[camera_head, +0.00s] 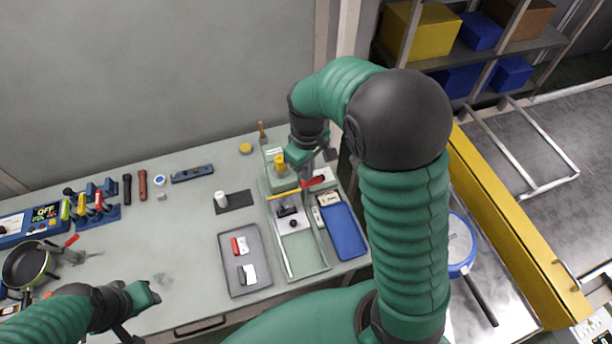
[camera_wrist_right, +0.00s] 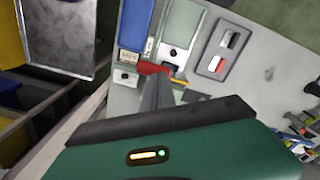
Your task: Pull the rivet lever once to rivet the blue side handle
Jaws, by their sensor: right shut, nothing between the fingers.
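The rivet station is a pale green fixture (camera_head: 308,262) on the workbench, with a yellow-topped post (camera_head: 280,162). Its red lever (camera_head: 314,182) sticks out near the post; the red lever (camera_wrist_right: 152,68) also shows in the right wrist view, just beyond the fingertips. My right gripper (camera_head: 328,154) is by the lever, shut and empty; its fingers (camera_wrist_right: 157,92) are together in the wrist view. Whether they touch the lever is unclear. A small dark part (camera_head: 287,211) sits in the fixture; I cannot make out a blue side handle there. My left gripper (camera_head: 150,296) hovers over the bench's front left.
A blue tray (camera_head: 345,232) lies right of the fixture, a grey tray (camera_head: 237,284) with small parts left of it. A blue pan (camera_head: 461,243) is at the right, beyond my right arm. Screwdrivers and a frying pan (camera_head: 24,265) crowd the left.

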